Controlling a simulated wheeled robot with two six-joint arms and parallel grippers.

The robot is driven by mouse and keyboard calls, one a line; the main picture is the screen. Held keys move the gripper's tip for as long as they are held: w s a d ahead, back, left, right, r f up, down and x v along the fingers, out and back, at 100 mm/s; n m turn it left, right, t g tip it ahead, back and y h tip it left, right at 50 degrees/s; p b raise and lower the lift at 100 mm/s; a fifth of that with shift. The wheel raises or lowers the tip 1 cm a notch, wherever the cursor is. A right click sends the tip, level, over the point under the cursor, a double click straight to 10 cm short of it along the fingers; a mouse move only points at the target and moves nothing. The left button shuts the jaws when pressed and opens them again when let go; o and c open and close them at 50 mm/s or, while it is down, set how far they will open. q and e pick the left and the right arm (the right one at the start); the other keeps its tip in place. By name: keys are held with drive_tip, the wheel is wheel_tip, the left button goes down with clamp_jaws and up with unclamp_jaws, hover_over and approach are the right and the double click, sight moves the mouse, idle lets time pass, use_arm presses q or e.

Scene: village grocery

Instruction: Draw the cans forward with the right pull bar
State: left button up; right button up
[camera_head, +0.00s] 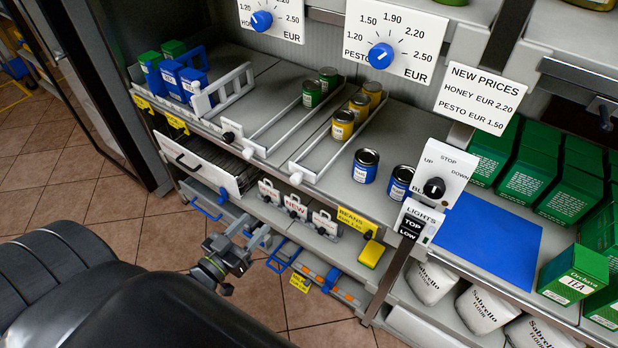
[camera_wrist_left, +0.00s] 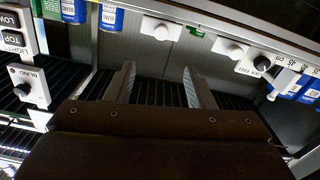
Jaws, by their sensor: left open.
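Two long pull bars lie on the shelf in the head view. The right pull bar (camera_head: 312,170) is a white frame whose end is at the shelf's front edge. Several yellow cans (camera_head: 343,124) stand in its lane, set back from the front. The other pull bar (camera_head: 262,140), to its left, has green cans (camera_head: 312,95) towards its back. My left gripper (camera_head: 252,238) is below and left of the bars, in front of the lower shelf, apart from them. Its open, empty fingers also show in the left wrist view (camera_wrist_left: 158,80). My right gripper is out of view.
Blue cans (camera_head: 364,167) stand right of the right bar. A switch box (camera_head: 440,180) projects at the front edge. Blue boxes (camera_head: 193,86) stand behind a white rack at left. Small tagged bags (camera_head: 296,205) sit below. A blue mat (camera_head: 487,240) lies at right.

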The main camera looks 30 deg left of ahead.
sight(293, 181)
use_arm(q)
drive_tip(key=w, duration=0.5)
drive_tip(key=w+p, duration=0.1)
drive_tip(key=w, duration=0.5)
drive_tip(key=w+d+p, duration=0.1)
drive_tip(key=w, duration=0.5)
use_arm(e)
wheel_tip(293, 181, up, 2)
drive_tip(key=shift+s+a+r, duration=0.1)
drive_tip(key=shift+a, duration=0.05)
use_arm(q)
drive_tip(key=shift+s, duration=0.1)
clamp_jaws()
